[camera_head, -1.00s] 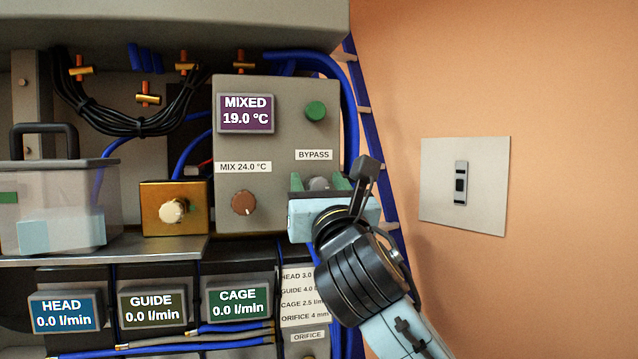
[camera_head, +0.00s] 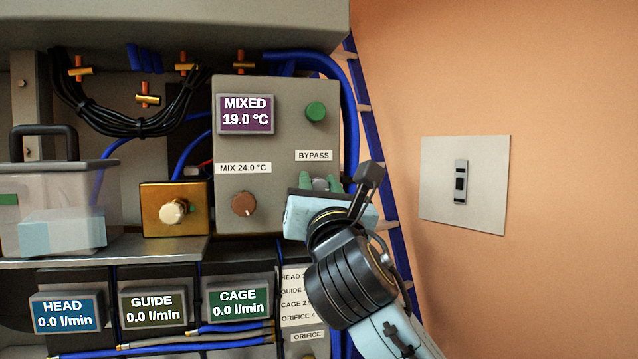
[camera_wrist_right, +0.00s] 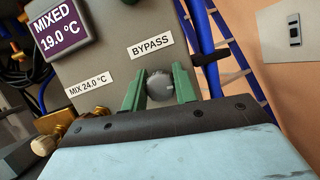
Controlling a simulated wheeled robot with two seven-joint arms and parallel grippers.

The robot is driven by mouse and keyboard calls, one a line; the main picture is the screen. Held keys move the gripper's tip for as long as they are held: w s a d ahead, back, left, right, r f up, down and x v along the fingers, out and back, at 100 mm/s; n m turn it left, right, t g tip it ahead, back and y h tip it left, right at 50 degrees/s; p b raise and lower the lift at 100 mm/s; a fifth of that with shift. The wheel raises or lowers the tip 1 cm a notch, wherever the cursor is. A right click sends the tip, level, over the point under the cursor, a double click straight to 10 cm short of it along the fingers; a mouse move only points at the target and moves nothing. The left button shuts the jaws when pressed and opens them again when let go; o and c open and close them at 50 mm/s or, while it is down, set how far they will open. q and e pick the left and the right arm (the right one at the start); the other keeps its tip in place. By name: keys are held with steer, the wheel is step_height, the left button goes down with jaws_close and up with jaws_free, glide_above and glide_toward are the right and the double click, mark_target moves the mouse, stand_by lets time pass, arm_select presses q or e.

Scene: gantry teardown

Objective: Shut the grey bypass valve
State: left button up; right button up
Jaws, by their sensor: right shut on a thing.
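The grey bypass valve (camera_head: 320,184) is a small round knob under the BYPASS label on the grey panel. It also shows in the right wrist view (camera_wrist_right: 160,86). My right gripper (camera_head: 321,186) has its green fingers on either side of the knob and is shut on it. In the right wrist view the fingers (camera_wrist_right: 158,90) stand left and right of the knob, and a light mark shows on its face. The lower part of the knob is hidden by the gripper body. My left gripper is in neither view.
The panel also carries a green button (camera_head: 316,111), a brown mix knob (camera_head: 244,203) and a MIXED display (camera_head: 246,113) reading 19.0 °C. Blue hoses (camera_head: 350,110) run close right of the panel. A brass block (camera_head: 173,209) stands to the left.

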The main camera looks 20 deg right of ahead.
steer(key=m+h+p, duration=0.1)
steer(key=m, duration=0.2)
steer(key=m+g+h+p, duration=0.1)
steer(key=m, duration=0.2)
steer(key=shift+h, duration=0.4)
steer(key=m+g+h+p, duration=0.1)
steer(key=m, duration=0.4)
steer(key=shift+g+h+p, duration=0.4)
steer(key=m+g+p, duration=0.1)
steer(key=m, duration=0.1)
steer(key=m+p, duration=0.1)
steer(key=m, duration=0.2)
steer(key=shift+g+h+p, duration=0.35)
steer(key=shift+g+h, duration=0.05)
steer(key=shift+d+f+m+g+p, duration=0.1)
steer(key=shift+m+g+p, duration=0.25)
steer(key=shift+m+p, duration=0.45)
steer(key=shift+f+m+g+p, duration=0.1)
steer(key=shift+m+g+p, duration=0.25)
steer(key=shift+m, duration=0.85)
steer(key=o, duration=1)
steer(key=shift+c, duration=0.2)
